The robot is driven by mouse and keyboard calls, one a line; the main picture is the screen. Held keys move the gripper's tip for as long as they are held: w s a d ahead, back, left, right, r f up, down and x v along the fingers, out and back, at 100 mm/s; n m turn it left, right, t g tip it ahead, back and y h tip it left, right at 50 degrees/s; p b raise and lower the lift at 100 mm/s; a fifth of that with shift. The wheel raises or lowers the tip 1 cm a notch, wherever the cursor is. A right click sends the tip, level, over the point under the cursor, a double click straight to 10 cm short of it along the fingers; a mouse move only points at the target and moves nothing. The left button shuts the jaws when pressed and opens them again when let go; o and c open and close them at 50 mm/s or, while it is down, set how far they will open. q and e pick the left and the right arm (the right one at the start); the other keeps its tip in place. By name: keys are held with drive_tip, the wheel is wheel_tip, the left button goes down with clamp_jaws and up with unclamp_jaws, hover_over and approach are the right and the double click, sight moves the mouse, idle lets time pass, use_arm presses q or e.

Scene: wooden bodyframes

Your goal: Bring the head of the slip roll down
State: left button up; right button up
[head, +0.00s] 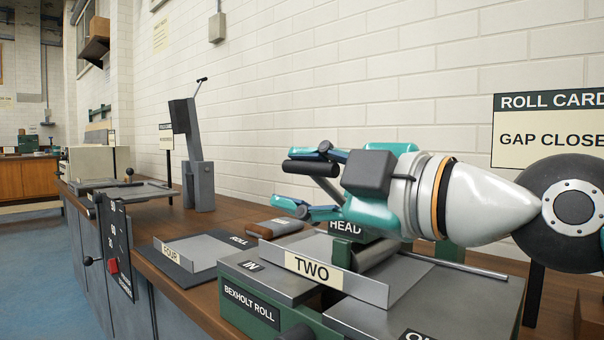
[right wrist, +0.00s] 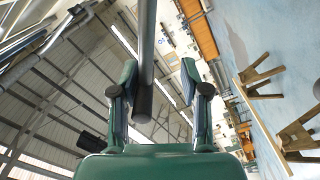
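The slip roll (head: 250,309) is a green machine with a grey top, lettered BEXHOLT ROLL, on the wooden bench. A label reading HEAD (head: 345,228) sits on its upper part, partly hidden behind my right gripper. My right gripper (head: 298,183) is above the roll, fingers pointing left and spread. A dark cylindrical grip (head: 305,168) shows at the fingers. In the right wrist view, a dark bar (right wrist: 147,55) comes down between the open fingers (right wrist: 165,85), nearer the left finger, with a gap on the right. I cannot tell whether it touches. My left gripper is out of view.
A grey tray marked TWO (head: 375,289) lies across the roll, with a tray marked FOUR (head: 195,252) left of it. A dark lever panel (head: 117,250) stands at the bench's front edge. A tall grey lever machine (head: 198,180) stands farther back. A wall sign reads ROLL CARD (head: 540,120).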

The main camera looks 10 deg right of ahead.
drive_tip(key=shift+s+d, duration=0.2)
drive_tip(key=shift+s, duration=0.05)
drive_tip(key=v, duration=1.1)
drive_tip(key=shift+s, duration=0.15)
